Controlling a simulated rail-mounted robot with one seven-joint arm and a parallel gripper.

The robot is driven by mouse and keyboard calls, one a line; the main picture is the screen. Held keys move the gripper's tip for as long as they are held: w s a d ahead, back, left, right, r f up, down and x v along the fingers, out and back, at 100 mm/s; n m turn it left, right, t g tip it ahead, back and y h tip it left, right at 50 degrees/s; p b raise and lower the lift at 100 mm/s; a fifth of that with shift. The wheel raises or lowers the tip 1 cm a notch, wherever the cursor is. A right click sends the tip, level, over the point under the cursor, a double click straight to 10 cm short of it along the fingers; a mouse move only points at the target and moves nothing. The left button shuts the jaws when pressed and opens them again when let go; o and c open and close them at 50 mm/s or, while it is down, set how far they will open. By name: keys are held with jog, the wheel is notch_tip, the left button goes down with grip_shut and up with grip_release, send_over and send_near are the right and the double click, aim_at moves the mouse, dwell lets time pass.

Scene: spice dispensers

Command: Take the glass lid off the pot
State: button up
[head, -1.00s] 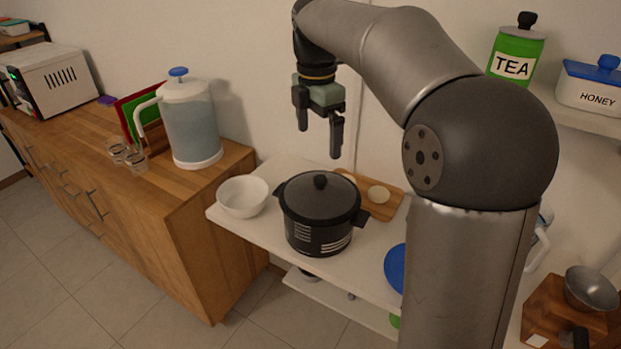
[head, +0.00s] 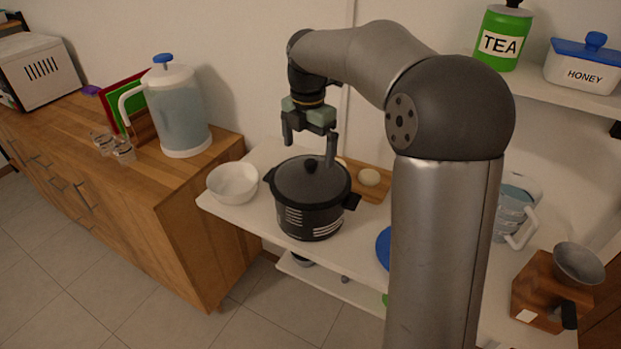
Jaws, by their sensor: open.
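A black pot (head: 309,220) with white stripes and side handles stands on the white shelf table. Its dark glass lid (head: 296,183) sits on top, with a round black knob (head: 311,165) at the centre. My gripper (head: 309,152) is open and points down just above the lid. Its fingers are spread to the left and right of the knob in the picture; the right fingertip shows near the lid's back edge. I cannot tell the exact gap between the fingertips and the lid.
A white bowl (head: 233,183) stands left of the pot. A cutting board (head: 379,186) with pale round items (head: 369,177) lies behind right. A blue plate (head: 383,248) is partly hidden by my arm. A wooden cabinet (head: 190,205) with a water jug (head: 178,115) stands left.

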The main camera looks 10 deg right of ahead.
aim_at(311, 162)
jog(key=f, duration=0.5)
jog(key=shift+w+d+f+p, duration=0.1)
jog(key=shift+d+p, duration=0.2)
jog(key=shift+c, duration=0.3)
jog(key=c, duration=1.5)
jog(key=shift+f, duration=0.1)
grip_shut()
